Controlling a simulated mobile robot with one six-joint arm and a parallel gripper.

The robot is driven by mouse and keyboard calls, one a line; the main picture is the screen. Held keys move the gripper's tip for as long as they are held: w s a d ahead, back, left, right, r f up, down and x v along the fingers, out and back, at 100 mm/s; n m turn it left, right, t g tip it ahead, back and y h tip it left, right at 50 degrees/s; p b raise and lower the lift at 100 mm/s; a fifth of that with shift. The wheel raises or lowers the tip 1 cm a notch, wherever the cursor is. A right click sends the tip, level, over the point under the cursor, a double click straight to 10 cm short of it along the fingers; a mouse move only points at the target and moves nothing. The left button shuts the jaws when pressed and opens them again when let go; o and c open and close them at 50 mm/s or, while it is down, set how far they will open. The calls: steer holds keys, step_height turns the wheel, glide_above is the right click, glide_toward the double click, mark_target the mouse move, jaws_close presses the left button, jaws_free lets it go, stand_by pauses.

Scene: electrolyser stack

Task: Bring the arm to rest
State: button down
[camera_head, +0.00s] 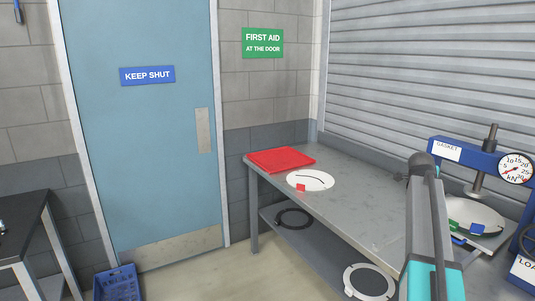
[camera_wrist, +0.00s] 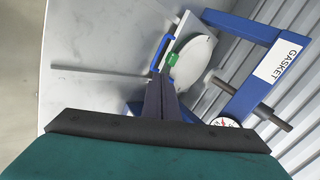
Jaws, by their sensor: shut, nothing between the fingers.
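My gripper (camera_wrist: 160,80) shows in the wrist view as two dark fingers pressed together, shut and empty. Its tips are in front of the base of a blue press (camera_wrist: 245,85) labelled GASKET, close to a round pale plate (camera_wrist: 194,60) with a green tab. Whether the tips touch anything I cannot tell. In the head view my arm rises at the right in front of the bench and hides part of it. The gripper itself is not clearly seen there. The press (camera_head: 465,155) stands right of the arm, with the pale plate (camera_head: 470,214) under its ram.
The grey bench (camera_head: 350,207) carries a red tray (camera_head: 281,159) and a white disc (camera_head: 312,179) with a red tab. A black ring (camera_head: 293,225) and a white ring (camera_head: 390,283) lie on the lower shelf. A blue crate (camera_head: 115,285) stands on the floor by the door.

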steer(key=s+a+f+n+y, duration=0.15)
steer(key=a+f+n, duration=0.45)
steer(key=a+f, duration=0.6)
steer(key=s+a+f+n+y, duration=0.1)
steer(key=a+f+n+y, duration=0.2)
steer(key=a+f+n, duration=0.7)
steer(key=s+a+f+n+g+y, duration=0.1)
steer(key=s+a+f+n+g, duration=0.1)
steer(key=s+a+f+n, duration=0.65)
steer(key=s+a+f+n+g+y, duration=0.2)
steer(key=s+a+f+n, duration=0.1)
steer(key=s+a+f, duration=1.15)
steer(key=s+a+f+g+b, duration=0.1)
steer(key=s+f+b, duration=0.5)
steer(key=f, duration=0.5)
steer(key=s+a+f+g+b, duration=0.1)
steer(key=s+f+b, duration=0.5)
steer(key=f, duration=0.6)
steer(key=s+a+f+g+b, duration=0.1)
steer(key=s+f+g+b, duration=0.2)
steer(key=f, duration=0.9)
steer(key=s+b, duration=0.3)
steer(key=s, duration=0.2)
steer(key=shift+s, duration=0.4)
